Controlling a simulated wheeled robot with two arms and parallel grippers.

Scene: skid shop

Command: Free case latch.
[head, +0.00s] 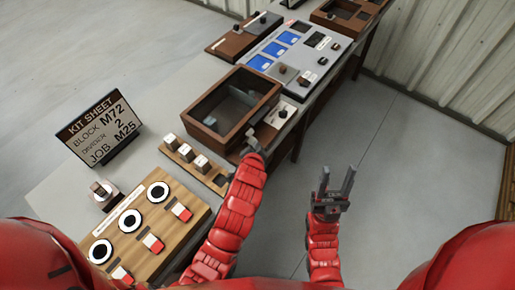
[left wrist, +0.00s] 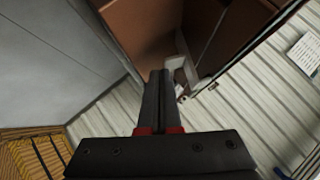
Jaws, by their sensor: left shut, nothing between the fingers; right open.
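The brown case (head: 268,98) with a clear top stands in the middle of the bench in the head view. My left gripper (head: 251,136) is shut and empty, close against the case's near right corner. In the left wrist view its closed fingers (left wrist: 160,85) point at the brown case wall (left wrist: 140,28). A small pale grey piece (left wrist: 182,70), perhaps the latch, shows just beyond the fingertips; I cannot tell whether they touch. My right gripper (head: 332,186) is open and empty, over the floor right of the bench.
A small knob panel (head: 286,110) sits right of the case. A rail with white-topped blocks (head: 185,152) and a wooden board with round dials (head: 185,195) lie nearer. A kit sheet sign (head: 100,130) stands at left. A blue-screened console (head: 300,52) is farther back. Floor at right is clear.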

